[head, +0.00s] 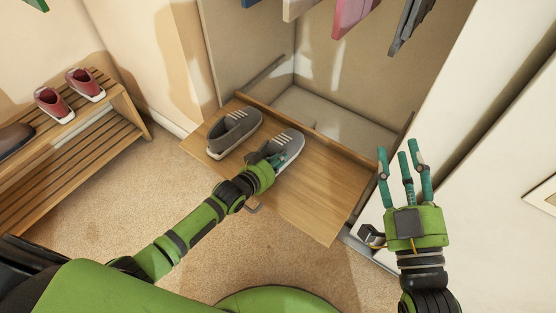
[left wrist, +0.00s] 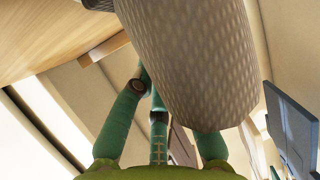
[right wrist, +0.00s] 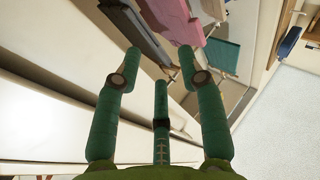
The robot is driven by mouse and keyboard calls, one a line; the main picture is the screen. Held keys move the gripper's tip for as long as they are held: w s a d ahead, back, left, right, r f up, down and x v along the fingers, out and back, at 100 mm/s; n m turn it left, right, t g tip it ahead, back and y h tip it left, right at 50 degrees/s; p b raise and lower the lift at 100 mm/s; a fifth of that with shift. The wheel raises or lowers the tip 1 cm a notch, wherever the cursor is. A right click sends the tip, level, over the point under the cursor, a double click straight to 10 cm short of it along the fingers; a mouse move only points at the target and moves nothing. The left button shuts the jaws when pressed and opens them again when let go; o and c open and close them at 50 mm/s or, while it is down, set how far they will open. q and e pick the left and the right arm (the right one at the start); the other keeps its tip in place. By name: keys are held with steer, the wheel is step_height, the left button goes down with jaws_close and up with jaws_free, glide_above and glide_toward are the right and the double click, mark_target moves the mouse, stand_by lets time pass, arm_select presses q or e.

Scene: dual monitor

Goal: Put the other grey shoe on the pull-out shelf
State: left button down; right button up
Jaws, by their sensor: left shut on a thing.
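The wooden pull-out shelf (head: 310,200) is out of the closet. One grey shoe (head: 234,128) stands on its left part. My left gripper (head: 279,158) is shut on the other grey shoe (head: 290,140), just right of the first, at the shelf. The hand hides the near end of this shoe, and I cannot tell whether its sole touches the board. In the left wrist view, the shoe's textured grey underside (left wrist: 190,60) fills the middle between the fingers, with the shelf (left wrist: 50,35) at upper left. My right gripper (head: 404,165) is open and empty, right of the shelf.
A slatted wooden rack (head: 95,140) at left holds a pair of red shoes (head: 68,96) and a dark shoe (head: 14,138). Clothes (head: 350,15) hang above the shelf. The shelf's right part is bare. A white panel (head: 480,130) stands at right.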

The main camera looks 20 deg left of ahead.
arm_select(q)
steer(key=c, duration=1.2)
jaws_free()
steer(key=shift+c, duration=0.2)
arm_select(e)
steer(key=shift+s+r, duration=0.1)
steer(key=shift+r, duration=0.15)
